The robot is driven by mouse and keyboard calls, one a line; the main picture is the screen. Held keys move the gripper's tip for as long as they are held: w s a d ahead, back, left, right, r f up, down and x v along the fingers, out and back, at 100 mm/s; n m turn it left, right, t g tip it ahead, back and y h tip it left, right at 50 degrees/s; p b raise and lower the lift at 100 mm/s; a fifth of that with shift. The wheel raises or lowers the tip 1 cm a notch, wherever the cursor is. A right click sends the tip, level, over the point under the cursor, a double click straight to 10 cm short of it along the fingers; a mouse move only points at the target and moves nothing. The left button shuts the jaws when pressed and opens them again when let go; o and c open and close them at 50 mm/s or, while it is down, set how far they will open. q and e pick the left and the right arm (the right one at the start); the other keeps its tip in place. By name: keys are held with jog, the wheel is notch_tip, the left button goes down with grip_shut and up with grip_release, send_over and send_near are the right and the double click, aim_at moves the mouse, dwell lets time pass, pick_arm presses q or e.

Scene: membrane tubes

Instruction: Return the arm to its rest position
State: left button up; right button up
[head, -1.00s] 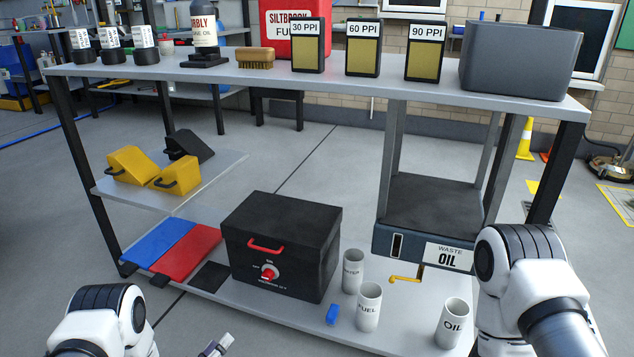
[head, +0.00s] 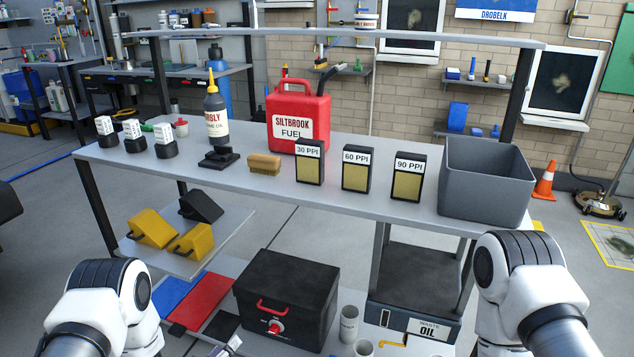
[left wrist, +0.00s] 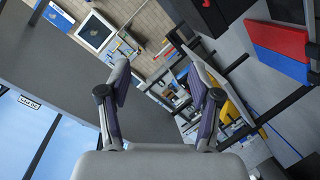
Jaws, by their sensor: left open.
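My left gripper (head: 228,346) shows only as a fingertip at the bottom edge of the head view, in front of the black box. In the left wrist view it (left wrist: 158,75) is open, its two fingers well apart with nothing between them. My left arm (head: 105,305) fills the lower left of the head view. My right arm (head: 525,300) comes in at the lower right, and its gripper is out of view.
A steel bench (head: 110,155) holds three foam filter blocks, a red fuel can (head: 297,118) and a grey bin (head: 485,180). Open floor lies left of the bench.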

pick_arm(q)
jog(key=s+r+m+g+y+p, duration=0.1)
jog(key=s+r+g+y+p, duration=0.2)
jog(key=s+r+g+p, duration=0.85)
jog(key=s+a+r+m+g+y+p, duration=0.1)
jog(key=s+r+m+p, duration=0.1)
jog(key=s, duration=0.9)
jog(key=s+a+r+m+g+y+p, duration=0.1)
jog(key=s+a+r+m+g+p, duration=0.1)
jog(key=s, duration=0.9)
jog(key=shift+a+p, duration=0.15)
jog(key=shift+p, duration=0.5)
pick_arm(e)
notch_tip(320, 180, up, 21)
